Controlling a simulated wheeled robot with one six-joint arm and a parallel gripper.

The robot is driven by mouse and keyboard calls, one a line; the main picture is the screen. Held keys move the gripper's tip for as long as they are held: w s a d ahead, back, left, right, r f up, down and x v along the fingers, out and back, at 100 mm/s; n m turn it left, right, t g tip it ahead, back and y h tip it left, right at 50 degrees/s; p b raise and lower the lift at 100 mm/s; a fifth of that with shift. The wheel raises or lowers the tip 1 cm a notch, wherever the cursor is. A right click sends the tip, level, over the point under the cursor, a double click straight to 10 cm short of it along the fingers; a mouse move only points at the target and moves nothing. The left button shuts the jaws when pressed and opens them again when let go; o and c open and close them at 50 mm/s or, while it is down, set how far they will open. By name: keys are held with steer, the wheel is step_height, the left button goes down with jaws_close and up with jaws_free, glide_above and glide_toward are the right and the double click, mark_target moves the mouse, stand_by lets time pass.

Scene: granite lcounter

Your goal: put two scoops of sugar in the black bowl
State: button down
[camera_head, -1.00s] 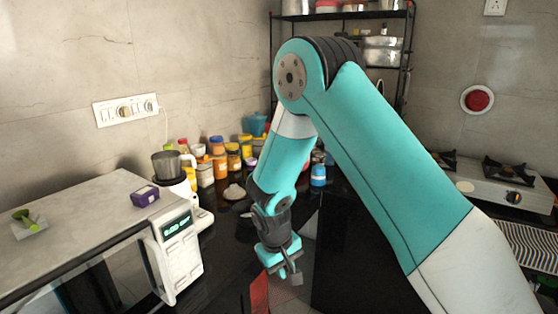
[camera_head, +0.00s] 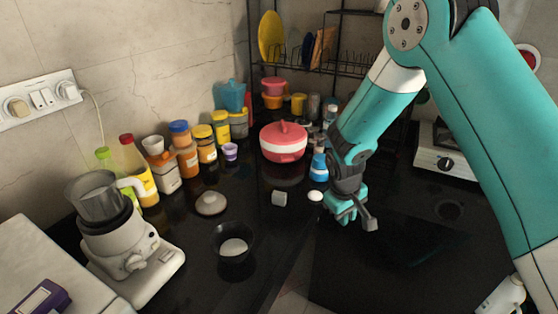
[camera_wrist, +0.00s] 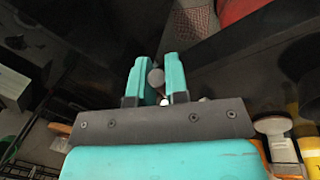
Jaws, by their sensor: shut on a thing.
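The black bowl (camera_head: 221,254) stands upright on the dark counter, left of my gripper in the head view, with white stuff in its bottom. My gripper (camera_head: 355,215) is right of it, above the counter, pointing down. In the wrist view its two teal fingers (camera_wrist: 156,85) are close together, with a small grey round piece (camera_wrist: 156,77) between them. What I hold is mostly hidden; it may be a scoop. A small white oval thing (camera_head: 315,196) shows just left of my gripper; I cannot tell whether it belongs to the held thing.
A small grey cup (camera_head: 279,199) stands near the bowl. Several jars line the wall. A mixer (camera_head: 110,225) is at left. The counter's front edge is near.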

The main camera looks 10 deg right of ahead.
steer(key=w+a+r+n+y+p, duration=0.1)
steer(key=w+a+r+n+p, duration=0.1)
steer(key=w+a+n, duration=0.2)
steer(key=w+a+r+n+y+p, duration=0.1)
steer(key=w+a+r+n+p, duration=0.1)
steer(key=a+n, duration=0.6)
steer(key=w+a+r+n+t+y+p, duration=0.1)
steer(key=w+a+r+n+p, duration=0.1)
steer(key=w+a+n, duration=0.4)
steer(key=n+p, duration=0.1)
steer(key=n, duration=0.2)
steer(key=shift+r, duration=0.35)
steer(key=shift+w+d+f, duration=0.1)
steer(key=shift+w+d, duration=0.05)
steer(key=shift+w, duration=0.05)
steer(key=s+t+y+b, duration=0.1)
steer(key=t+b, duration=0.1)
steer(key=b, duration=0.4)
steer(key=s+d+t+y+b, duration=0.1)
steer(key=t+y+b, duration=0.1)
steer(key=b, duration=0.4)
steer(key=s+d+t+y+b, duration=0.1)
steer(key=t+b, duration=0.2)
steer(key=b, duration=0.3)
steer(key=shift+s+f+t+y+b, duration=0.1)
steer(key=shift+s+t+y+b, duration=0.2)
steer(key=shift+s+t+y, duration=0.1)
